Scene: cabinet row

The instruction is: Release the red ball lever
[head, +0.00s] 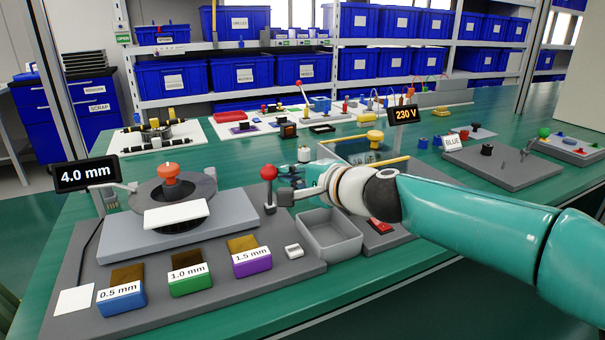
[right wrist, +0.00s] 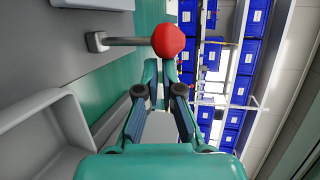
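The red ball lever (head: 268,173) stands upright on the grey board, its ball on a short grey stem. The ball also shows in the right wrist view (right wrist: 168,40), with its stem running left to a grey mount. My right gripper (head: 289,178) is just right of the ball in the head view. In the right wrist view its fingertips (right wrist: 160,68) end just below the ball, with a narrow gap between them and nothing seen held. Whether a fingertip touches the ball, I cannot tell. My left gripper is out of view.
A grey open tray (head: 331,244) sits right of the lever, close under my right arm. A round device with an orange knob (head: 170,176) and a 4.0 mm display (head: 87,173) stand left. Blue, green and purple labelled blocks (head: 190,279) lie in front.

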